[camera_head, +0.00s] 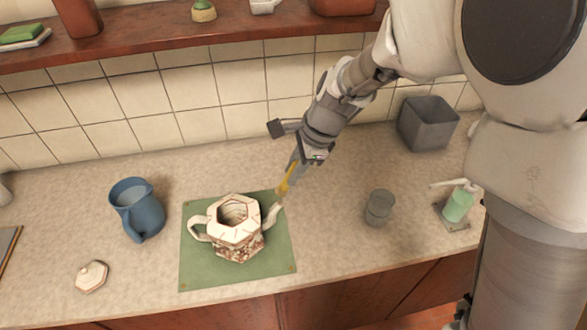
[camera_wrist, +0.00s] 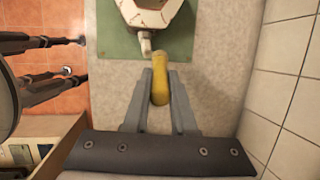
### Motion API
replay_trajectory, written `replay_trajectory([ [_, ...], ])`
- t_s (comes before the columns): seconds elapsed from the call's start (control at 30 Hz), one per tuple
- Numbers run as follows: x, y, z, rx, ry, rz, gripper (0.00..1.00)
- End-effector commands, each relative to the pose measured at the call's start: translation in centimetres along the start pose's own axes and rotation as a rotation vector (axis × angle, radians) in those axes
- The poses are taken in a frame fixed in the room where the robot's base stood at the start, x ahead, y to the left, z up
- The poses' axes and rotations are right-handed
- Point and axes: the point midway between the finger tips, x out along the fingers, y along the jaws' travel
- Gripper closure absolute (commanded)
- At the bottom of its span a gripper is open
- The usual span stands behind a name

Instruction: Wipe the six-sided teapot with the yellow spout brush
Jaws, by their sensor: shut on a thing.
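The six-sided teapot (camera_head: 237,228) stands upright and open on a green mat (camera_head: 200,280), its handle to the left and its spout to the right. Its spout side shows in the wrist view (camera_wrist: 152,14). My gripper (camera_head: 290,172) is above the mat's right edge, shut on the yellow spout brush (camera_head: 284,184). The brush's yellow body shows between the fingers in the wrist view (camera_wrist: 159,82), close to the spout tip. I cannot tell whether it touches the spout. A pale six-sided lid (camera_head: 91,276) lies on the counter at the left.
A blue jug (camera_head: 138,208) stands left of the mat. A grey cup (camera_head: 379,207), a green soap dispenser (camera_head: 458,204) and a grey bin (camera_head: 428,122) stand to the right. A wooden shelf (camera_head: 150,42) crosses the tiled wall.

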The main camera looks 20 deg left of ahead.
Motion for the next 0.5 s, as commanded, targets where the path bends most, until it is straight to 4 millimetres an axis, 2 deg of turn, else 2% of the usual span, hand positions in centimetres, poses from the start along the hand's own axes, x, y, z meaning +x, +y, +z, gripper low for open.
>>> replay_trajectory([
  [0.5,0.53,0.09,-0.17,0.000,0.000,0.000,1.00],
])
